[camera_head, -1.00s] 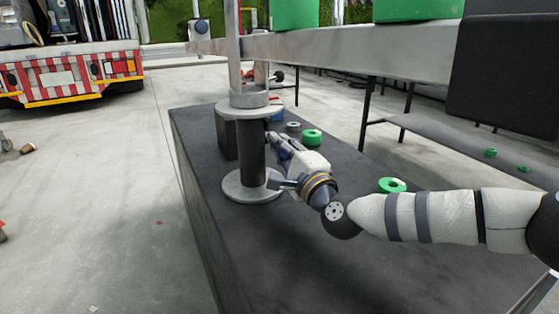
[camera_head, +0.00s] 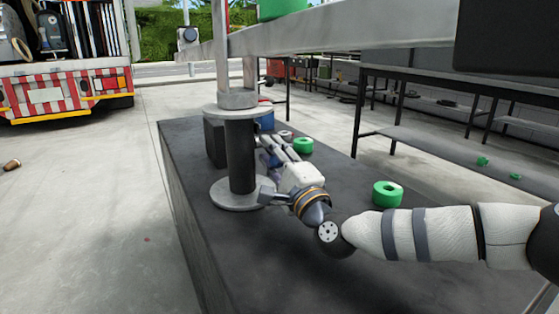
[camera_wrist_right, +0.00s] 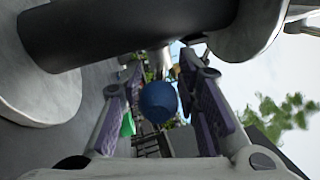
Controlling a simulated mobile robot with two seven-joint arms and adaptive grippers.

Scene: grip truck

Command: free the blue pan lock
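The blue pan lock is a rounded blue knob (camera_wrist_right: 158,101) in the right wrist view, centred between the fingers. In the head view a blue part (camera_head: 266,121) shows just behind the grey post, partly hidden by it. My right gripper (camera_head: 268,142) reaches past the right side of the post towards it. In the right wrist view its two purple-padded fingers (camera_wrist_right: 163,92) stand apart on either side of the knob. I see no clear contact, and the knob looks a little beyond the fingertips. My left gripper is not in view.
A dark post with round grey flanges (camera_head: 240,155) stands close left of my right gripper. Green rolls (camera_head: 387,194) lie on the dark box top (camera_head: 330,275). A metal beam (camera_head: 340,38) crosses above. A black-legged bench (camera_head: 430,145) stands at right.

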